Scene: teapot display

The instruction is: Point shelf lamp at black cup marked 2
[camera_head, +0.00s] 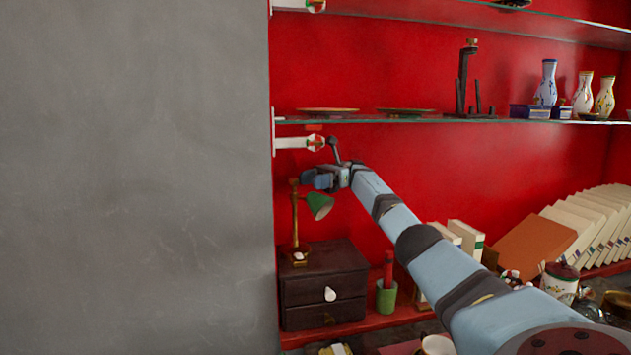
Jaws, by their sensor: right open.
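The shelf lamp has a green shade (320,205) and a thin brass stem (294,215). It stands on a small dark drawer chest (325,288) at the left end of the shelf, and its shade faces down and to the right. My right gripper (311,180) is open at the top of the lamp, just above the shade and beside the upper stem. I cannot tell whether it touches the lamp. No black cup marked 2 can be made out in this view. My left gripper is not in view.
A grey wall (135,180) fills the left side. A glass shelf (400,118) with plates and vases runs above the gripper. A green pot (386,297) stands right of the chest. Books (590,225) lean at the right. A white cup (437,345) shows partly at the bottom.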

